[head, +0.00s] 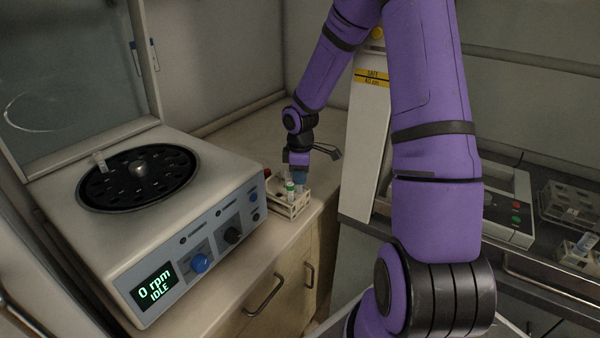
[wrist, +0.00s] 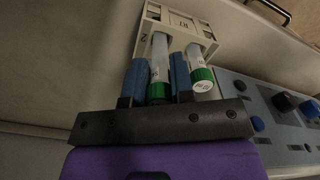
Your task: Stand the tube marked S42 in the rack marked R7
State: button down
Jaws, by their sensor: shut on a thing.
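My gripper (wrist: 158,76) is shut on a green-capped tube (wrist: 159,55), with a blue finger on each side of it. The tube's far end meets the pale rack (wrist: 151,16); how deep it sits is unclear. The rack's tag appears upside down and looks like R7. A second green-capped tube (wrist: 197,57) stands in the same rack, beside the held one. I cannot read the marks on either tube. In the head view my gripper (head: 299,173) points down over the rack (head: 290,211), and a green cap (head: 290,186) shows there.
A centrifuge (head: 215,225) with an open rotor (head: 100,192) stands left of the rack, its display reading 0 rpm IDLE. A tube (head: 100,161) pokes up at the rotor's edge. On the right bench are a rack with a blue-capped tube (head: 587,241) and a clear box (head: 570,202).

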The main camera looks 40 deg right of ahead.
jog(key=shift+f, duration=1.2)
dwell(0.3)
jog(key=c, duration=0.9)
grip_release()
jog(key=shift+r, duration=0.1)
